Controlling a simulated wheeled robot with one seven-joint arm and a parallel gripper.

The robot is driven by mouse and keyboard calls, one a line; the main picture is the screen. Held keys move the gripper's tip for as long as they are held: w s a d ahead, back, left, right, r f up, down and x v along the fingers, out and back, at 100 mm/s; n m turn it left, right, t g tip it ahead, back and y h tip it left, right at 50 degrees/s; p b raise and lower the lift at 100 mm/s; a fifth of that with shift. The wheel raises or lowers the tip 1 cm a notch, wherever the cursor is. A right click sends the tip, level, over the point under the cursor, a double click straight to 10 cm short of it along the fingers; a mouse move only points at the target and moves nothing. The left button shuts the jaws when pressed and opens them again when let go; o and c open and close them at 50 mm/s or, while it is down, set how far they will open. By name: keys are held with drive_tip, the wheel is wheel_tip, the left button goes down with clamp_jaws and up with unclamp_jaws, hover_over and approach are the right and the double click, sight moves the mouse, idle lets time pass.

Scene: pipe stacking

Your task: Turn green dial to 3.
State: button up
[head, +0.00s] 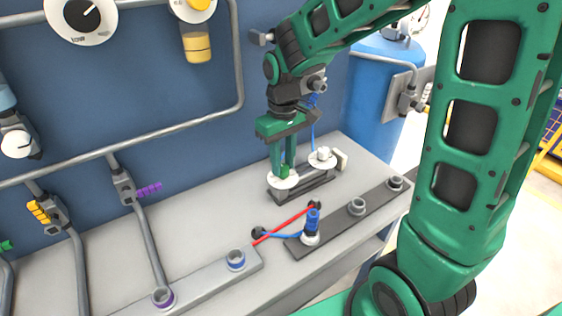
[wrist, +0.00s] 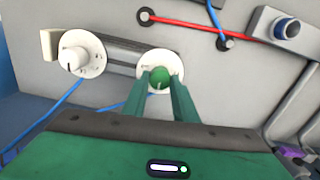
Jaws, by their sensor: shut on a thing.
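The green dial (wrist: 160,77) is a round green knob on a white disc, seen in the wrist view. In the head view its white disc (head: 283,181) shows under my fingers, and the knob is mostly hidden. My gripper (wrist: 163,84) points down over the dial, with its two green fingers closed around the knob's sides. My gripper also shows in the head view (head: 284,169). The markings on the disc are too small to read, so I cannot tell the dial's setting.
A white dial (wrist: 75,58) sits beside the green one on the same dark rail (head: 314,190). A blue connector (head: 312,221) stands in front, with red (head: 285,224) and blue cables nearby. A blue tank (head: 375,95) stands behind. Pipes run along the left wall.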

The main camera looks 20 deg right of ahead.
sight(283, 166)
drive_tip(key=shift+w+r, duration=0.1)
drive_tip(key=shift+w, duration=0.1)
drive_tip(key=o, duration=1)
drive_tip(key=shift+o, duration=0.2)
drive_tip(key=shift+s, duration=0.1)
wheel_tip(283, 166, up, 11)
drive_tip(key=shift+f, duration=0.2)
drive_tip(key=shift+d, duration=0.1)
